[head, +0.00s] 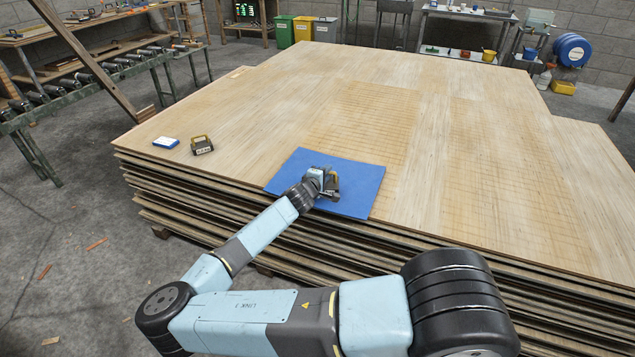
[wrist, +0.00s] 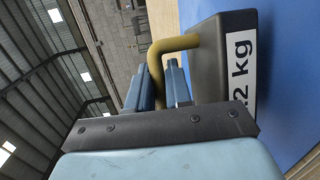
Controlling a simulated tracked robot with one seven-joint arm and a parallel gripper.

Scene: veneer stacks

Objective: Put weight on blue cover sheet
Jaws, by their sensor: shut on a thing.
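The blue cover sheet (head: 355,185) lies flat near the front edge of the veneer stack. My gripper (head: 325,182) is over the sheet's middle. It is shut on the yellow handle of a dark weight (head: 334,195), partly hidden by the gripper in the head view. In the wrist view the weight (wrist: 222,65) shows a white label ending in "2 kg", and the fingers (wrist: 163,85) are around its handle. The weight is upright, on or just above the blue sheet (wrist: 285,60); I cannot tell whether they touch.
A second dark weight with a yellow handle (head: 202,145) and a small blue-and-white item (head: 166,143) sit on the left of the veneer stack (head: 480,150). The rest of the top is clear. A roller conveyor (head: 90,85) stands at the left.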

